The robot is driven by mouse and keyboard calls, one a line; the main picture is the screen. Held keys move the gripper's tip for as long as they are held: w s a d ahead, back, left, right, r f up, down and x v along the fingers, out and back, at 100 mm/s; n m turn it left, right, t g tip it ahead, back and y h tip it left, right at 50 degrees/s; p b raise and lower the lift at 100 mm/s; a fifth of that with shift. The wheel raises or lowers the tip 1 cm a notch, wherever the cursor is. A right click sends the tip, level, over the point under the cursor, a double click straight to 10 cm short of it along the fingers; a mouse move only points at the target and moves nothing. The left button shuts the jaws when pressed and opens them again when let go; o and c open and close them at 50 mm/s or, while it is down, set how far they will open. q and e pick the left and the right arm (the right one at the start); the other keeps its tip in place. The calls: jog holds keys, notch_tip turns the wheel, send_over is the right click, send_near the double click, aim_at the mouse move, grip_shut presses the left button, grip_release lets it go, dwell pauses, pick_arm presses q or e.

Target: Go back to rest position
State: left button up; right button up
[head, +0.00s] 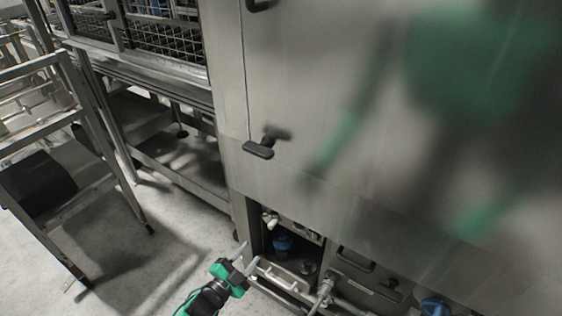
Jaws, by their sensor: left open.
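My left gripper (247,257) is at the bottom middle, in front of the low open compartment of the steel washer. Its arm is green and black and comes in from the bottom edge. The two pale fingers are apart with nothing seen between them. The tunnel washer (290,80) is a tall steel body filling the middle and right, with a black handle (262,148) on its front. My right gripper does not show directly; only a blurred green and dark reflection lies on the washer panel.
Low on the washer are an open compartment with a blue fitting (282,243), pipework with a blue knob (434,306) and a black handle (356,259). A steel frame cart (75,165) stands at left. Wire racks (165,35) show at upper left. Grey floor (160,245) is clear between.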

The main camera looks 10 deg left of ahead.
pick_arm(q)
jog(key=s+a+f+n+g+y+p, duration=0.1)
jog(key=s+f+n+g+y+p, duration=0.3)
jog(key=s+f+g, duration=0.7)
jog(key=s+a+f+n+g+y+p, duration=0.15)
jog(key=s+f+n+g+p, duration=0.45)
jog(key=s+f, duration=1.15)
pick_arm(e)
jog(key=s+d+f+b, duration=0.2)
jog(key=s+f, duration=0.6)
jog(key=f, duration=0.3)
pick_arm(q)
jog(key=s+a+f+p, duration=0.1)
jog(key=s+p, duration=0.2)
jog(key=s, duration=0.4)
jog(key=s+a+f+t+p, duration=0.1)
jog(key=s+p, duration=0.2)
jog(key=s, duration=0.4)
jog(key=shift+s+a+y, duration=0.35)
jog(key=shift+s+a, duration=0.05)
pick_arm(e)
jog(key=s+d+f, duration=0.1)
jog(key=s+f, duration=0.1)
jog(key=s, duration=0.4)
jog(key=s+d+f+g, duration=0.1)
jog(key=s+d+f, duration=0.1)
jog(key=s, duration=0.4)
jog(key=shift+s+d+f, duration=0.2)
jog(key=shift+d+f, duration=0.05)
